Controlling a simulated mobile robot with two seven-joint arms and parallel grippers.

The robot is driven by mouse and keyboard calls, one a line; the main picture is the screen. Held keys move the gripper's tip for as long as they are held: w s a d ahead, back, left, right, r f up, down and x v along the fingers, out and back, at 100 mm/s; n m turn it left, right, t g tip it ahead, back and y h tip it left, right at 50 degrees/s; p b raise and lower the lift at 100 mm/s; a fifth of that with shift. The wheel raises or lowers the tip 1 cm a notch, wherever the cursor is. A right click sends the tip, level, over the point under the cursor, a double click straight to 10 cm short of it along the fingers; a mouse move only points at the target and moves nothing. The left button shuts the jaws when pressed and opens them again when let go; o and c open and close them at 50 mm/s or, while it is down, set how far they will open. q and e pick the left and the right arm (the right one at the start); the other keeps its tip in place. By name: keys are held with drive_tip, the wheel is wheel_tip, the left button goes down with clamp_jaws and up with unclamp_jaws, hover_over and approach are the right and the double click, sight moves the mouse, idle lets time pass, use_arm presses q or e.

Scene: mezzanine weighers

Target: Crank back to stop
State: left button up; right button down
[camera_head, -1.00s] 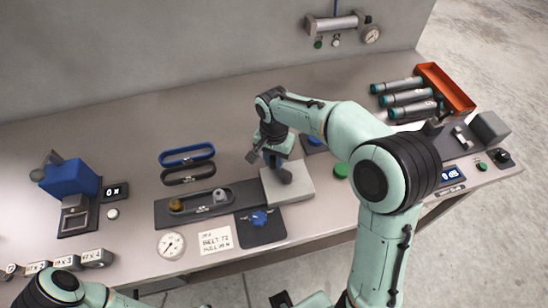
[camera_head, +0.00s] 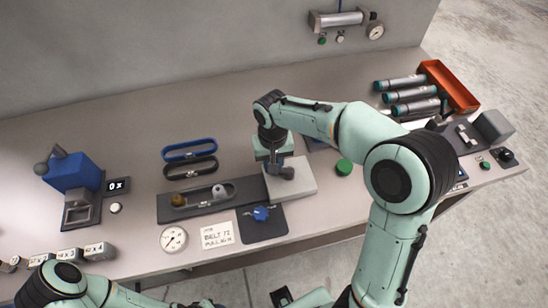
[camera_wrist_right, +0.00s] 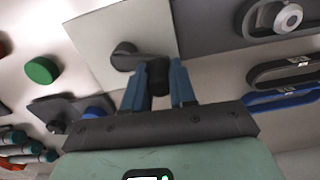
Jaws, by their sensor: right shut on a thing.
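The crank shows in the head view as a small dark piece (camera_head: 287,173) on a pale grey block (camera_head: 303,186). In the right wrist view its dark arm (camera_wrist_right: 125,55) runs from a round hub on the pale plate to an upright dark knob (camera_wrist_right: 158,78). My right gripper (camera_head: 272,166) is over the left part of the block. In the wrist view its two blue fingers (camera_wrist_right: 160,84) are shut around the knob, one on each side. The crank's far details are partly hidden by the gripper. My left arm shows at the lower left; its gripper is out of view.
Left of the block is a dark tray (camera_head: 188,202) with two pulleys, with a blue belt (camera_head: 188,150) and a black belt behind it. In front are a blue knob (camera_head: 261,213), a note card (camera_head: 217,236) and a dial gauge (camera_head: 173,239). A green button (camera_head: 344,167) is at right.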

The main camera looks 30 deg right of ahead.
drive_tip(key=n, duration=0.1)
drive_tip(key=s+n, duration=0.1)
drive_tip(key=n, duration=0.2)
drive_tip(key=shift+s+a+n, duration=0.3)
drive_tip(key=shift+s, duration=0.1)
drive_tip(key=s+n, duration=0.1)
drive_tip(key=n, duration=0.1)
drive_tip(key=shift+n, duration=0.4)
drive_tip(key=n, duration=0.1)
drive_tip(key=s+n, duration=0.1)
drive_tip(key=n, duration=0.1)
drive_tip(key=shift+s+d+n, duration=0.2)
drive_tip(key=shift+n, duration=0.1)
drive_tip(key=shift+s+d+n, duration=0.2)
drive_tip(key=shift+s+n, duration=0.15)
drive_tip(key=shift+n, duration=0.6)
drive_tip(key=shift+s+d+n, duration=0.2)
drive_tip(key=shift+s+n, duration=0.1)
drive_tip(key=shift+n, duration=0.65)
drive_tip(key=c, duration=0.9)
unclamp_jaws()
drive_tip(key=shift+r, duration=0.15)
